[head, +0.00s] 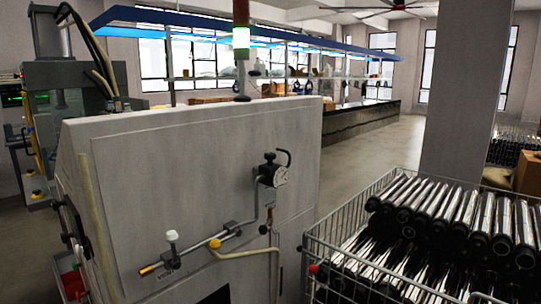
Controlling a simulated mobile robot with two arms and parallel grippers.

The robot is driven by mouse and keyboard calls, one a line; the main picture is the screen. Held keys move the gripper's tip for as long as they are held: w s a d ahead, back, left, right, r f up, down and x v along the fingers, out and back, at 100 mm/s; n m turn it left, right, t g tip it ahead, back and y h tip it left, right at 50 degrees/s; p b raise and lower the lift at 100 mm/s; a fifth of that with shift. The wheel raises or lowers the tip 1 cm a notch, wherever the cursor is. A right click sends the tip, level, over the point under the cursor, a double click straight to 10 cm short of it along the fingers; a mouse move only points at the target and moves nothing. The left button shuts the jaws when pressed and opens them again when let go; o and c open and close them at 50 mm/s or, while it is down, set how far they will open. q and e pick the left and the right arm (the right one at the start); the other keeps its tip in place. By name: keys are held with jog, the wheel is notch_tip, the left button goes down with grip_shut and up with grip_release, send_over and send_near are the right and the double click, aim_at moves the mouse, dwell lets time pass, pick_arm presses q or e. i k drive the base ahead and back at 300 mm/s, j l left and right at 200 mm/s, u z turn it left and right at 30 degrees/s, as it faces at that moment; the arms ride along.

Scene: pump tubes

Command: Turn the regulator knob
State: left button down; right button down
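The regulator (267,176) is mounted on the side panel of the grey machine, right of the panel's middle. It has a small black knob (270,157) on top and a round white gauge (280,176) facing right. A black curved hose bends over beside the knob. A thin pipe runs down from the regulator to a valve line with a white knob (172,235) and a yellow knob (215,243). Neither of my grippers is in the head view.
A wire basket (345,262) full of shiny metal tubes (466,214) stands close to the machine's right side. A grey pillar (455,110) rises behind it. Open floor (372,158) lies beyond the machine, towards a long dark bench (355,122).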

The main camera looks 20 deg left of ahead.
aim_at(269, 157)
jog(key=i+l+u, duration=0.1)
jog(key=u, duration=0.3)
jog(key=i+l+u, duration=0.35)
jog(key=k+j, duration=0.05)
jog(key=j, duration=0.1)
